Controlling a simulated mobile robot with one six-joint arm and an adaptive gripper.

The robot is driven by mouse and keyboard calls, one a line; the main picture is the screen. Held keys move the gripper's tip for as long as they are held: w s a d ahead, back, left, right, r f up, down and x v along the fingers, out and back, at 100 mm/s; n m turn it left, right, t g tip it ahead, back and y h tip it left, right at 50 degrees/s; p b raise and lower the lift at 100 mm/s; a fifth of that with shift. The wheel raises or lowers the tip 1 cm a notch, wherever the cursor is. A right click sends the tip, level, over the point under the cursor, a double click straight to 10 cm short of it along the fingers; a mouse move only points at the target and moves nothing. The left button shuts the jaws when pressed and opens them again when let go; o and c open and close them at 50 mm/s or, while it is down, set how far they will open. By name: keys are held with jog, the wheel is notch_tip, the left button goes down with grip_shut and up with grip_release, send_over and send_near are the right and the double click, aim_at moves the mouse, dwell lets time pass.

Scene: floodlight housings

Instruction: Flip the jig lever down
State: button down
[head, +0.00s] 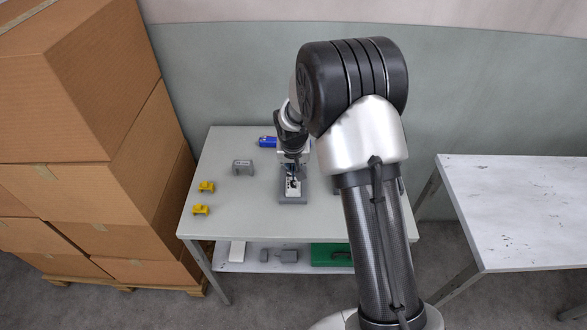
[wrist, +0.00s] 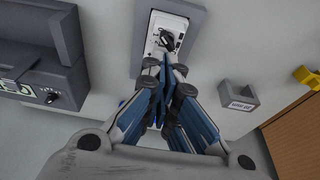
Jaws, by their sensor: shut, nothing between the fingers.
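The jig is a grey base (head: 292,201) with a white plate on it, standing on the grey-white table. In the wrist view its grey frame (wrist: 137,42) surrounds the white plate (wrist: 160,20), which carries small dark parts. A black piece (wrist: 168,40) on the plate looks like the lever; I cannot tell its angle surely. My gripper (wrist: 172,72) is shut and empty, its blue-sided fingers together with their tips just at the near end of the plate. I cannot tell whether they touch it. In the head view my gripper (head: 293,166) is above the jig, partly covering it.
A grey bracket (head: 243,166), two yellow parts (head: 206,187) and a blue item (head: 267,142) are on the table (head: 225,218). A dark grey device with a knob (wrist: 40,75) stands beside the jig. Cardboard boxes (head: 85,110) rise at left; another table (head: 520,215) is at right.

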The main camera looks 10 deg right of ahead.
dwell(0.5)
notch_tip(320, 180, up, 5)
jog(key=p, duration=0.3)
jog(key=s+a+r, duration=0.1)
jog(key=s+a, duration=0.1)
jog(key=s, duration=0.7)
jog(key=shift+s+a+r+p, duration=0.15)
jog(key=shift+s+a+p, duration=0.1)
jog(key=shift+p, duration=0.15)
jog(key=shift+r, duration=0.1)
